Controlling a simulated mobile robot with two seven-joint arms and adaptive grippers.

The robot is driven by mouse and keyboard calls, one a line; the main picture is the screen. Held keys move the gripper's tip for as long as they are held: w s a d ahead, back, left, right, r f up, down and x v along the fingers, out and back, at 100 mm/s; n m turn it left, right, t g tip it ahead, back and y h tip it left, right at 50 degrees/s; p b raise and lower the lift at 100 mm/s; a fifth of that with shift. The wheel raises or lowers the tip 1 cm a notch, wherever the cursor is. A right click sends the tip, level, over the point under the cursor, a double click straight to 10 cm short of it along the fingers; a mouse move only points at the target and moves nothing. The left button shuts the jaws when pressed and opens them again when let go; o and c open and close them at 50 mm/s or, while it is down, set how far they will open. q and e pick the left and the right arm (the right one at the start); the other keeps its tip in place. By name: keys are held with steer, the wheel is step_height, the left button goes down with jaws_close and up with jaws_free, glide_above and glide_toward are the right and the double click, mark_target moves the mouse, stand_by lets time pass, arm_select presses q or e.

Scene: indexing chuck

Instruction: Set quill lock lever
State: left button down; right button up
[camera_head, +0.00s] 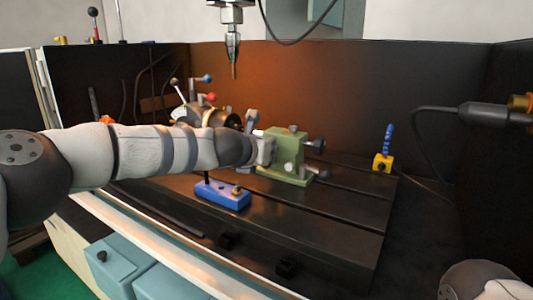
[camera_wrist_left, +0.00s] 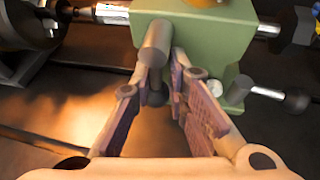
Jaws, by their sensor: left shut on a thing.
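The green tailstock block (camera_head: 285,170) stands on the dark slotted table, and it fills the top of the left wrist view (camera_wrist_left: 205,40). A grey lever (camera_wrist_left: 156,45) with a dark knob sticks out of its near face, and I take it for the quill lock lever. My left gripper (camera_head: 266,150) reaches the block from the left. In the left wrist view its ribbed pads (camera_wrist_left: 160,92) are closed around the lever near its knob. A second short lever (camera_wrist_left: 262,91) with a dark knob sits just right of the fingers. My right gripper is out of view.
The indexing chuck (camera_head: 218,117) with red and blue knobbed handles stands left of the block, partly behind my left arm. A blue block (camera_head: 222,194) lies in front. A spindle tool (camera_head: 233,55) hangs above. A yellow-based blue piece (camera_head: 384,160) stands right.

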arm_select(q)
steer(key=c, duration=1.4)
jaws_free()
steer(key=shift+a+f, duration=0.45)
steer(key=shift+a, duration=0.05)
steer(key=shift+r, duration=0.15)
steer(key=shift+d+r, duration=0.1)
steer(key=v, duration=1.2)
